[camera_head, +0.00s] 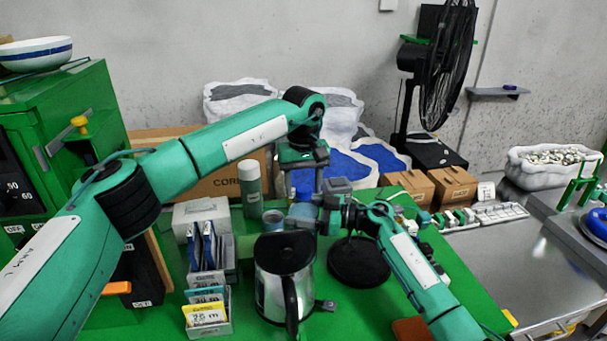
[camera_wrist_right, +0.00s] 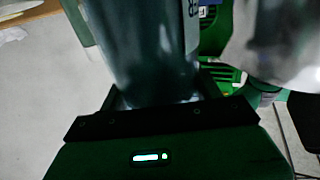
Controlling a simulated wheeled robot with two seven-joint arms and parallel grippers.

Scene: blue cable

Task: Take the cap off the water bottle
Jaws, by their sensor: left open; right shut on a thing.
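The water bottle (camera_wrist_right: 145,45) fills the middle of the right wrist view as a grey-blue, see-through body with dark lettering at its right side. My right gripper (camera_head: 308,211) is shut on it. In the head view only a small bluish part of the bottle (camera_head: 299,212) shows, behind and beside the right gripper. My left gripper (camera_head: 304,182) is open, pointing down directly above the right gripper. Blue shows between its fingers; I cannot tell whether this is the cap or the blue sack behind. The bottle's top is largely hidden, and contact with the left fingers cannot be told.
A steel jug (camera_head: 271,285) with a black lid stands just in front of the grippers. A round black disc (camera_head: 358,262) lies to the right. A grey-green cylinder (camera_head: 250,188) and card holders (camera_head: 207,312) stand left. Cardboard boxes (camera_head: 452,186) stand behind at right.

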